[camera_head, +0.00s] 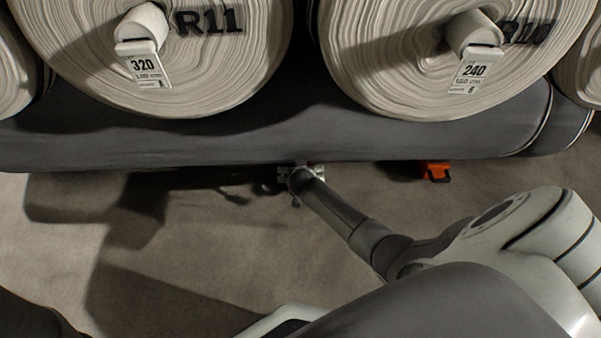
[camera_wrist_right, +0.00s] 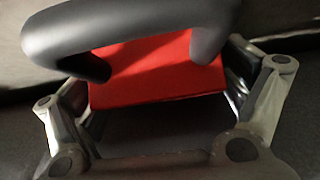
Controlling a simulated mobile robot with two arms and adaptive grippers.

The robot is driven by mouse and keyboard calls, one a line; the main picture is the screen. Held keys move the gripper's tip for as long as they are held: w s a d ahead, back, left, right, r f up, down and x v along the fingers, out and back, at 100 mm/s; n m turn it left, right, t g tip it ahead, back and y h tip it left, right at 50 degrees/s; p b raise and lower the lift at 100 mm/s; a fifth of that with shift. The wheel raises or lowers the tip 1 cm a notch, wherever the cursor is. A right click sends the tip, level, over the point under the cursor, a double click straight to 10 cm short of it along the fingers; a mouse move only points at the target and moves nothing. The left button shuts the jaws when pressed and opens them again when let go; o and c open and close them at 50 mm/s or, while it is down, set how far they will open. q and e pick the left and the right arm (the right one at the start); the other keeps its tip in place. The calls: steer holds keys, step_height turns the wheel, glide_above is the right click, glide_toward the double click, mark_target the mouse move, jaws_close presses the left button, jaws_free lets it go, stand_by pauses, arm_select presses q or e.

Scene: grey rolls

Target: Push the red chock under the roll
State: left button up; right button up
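The red chock (camera_wrist_right: 155,75) fills the middle of the right wrist view. Its thick dark handle (camera_wrist_right: 130,25) arches across in front of it. My right gripper (camera_wrist_right: 157,92) has its two fingers spread wide, one on each side of the red body; whether they touch it I cannot tell. In the head view my right gripper (camera_head: 300,178) is low at the near lower edge of the dark grey roll (camera_head: 230,135), and the red chock cannot be made out there. My left gripper is not in view.
An orange chock (camera_head: 436,168) with a black handle sits at the roll's edge, right of my right gripper. Pale rolls marked R11 (camera_head: 150,60) and R10 (camera_head: 440,60) lie above the grey roll. The floor (camera_head: 210,270) in front is bare, with shadows.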

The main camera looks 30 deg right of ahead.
steer(key=shift+s, duration=0.1)
stand_by(0.3)
steer(key=v, duration=0.7)
steer(key=shift+r, duration=0.2)
steer(key=shift+a, duration=0.15)
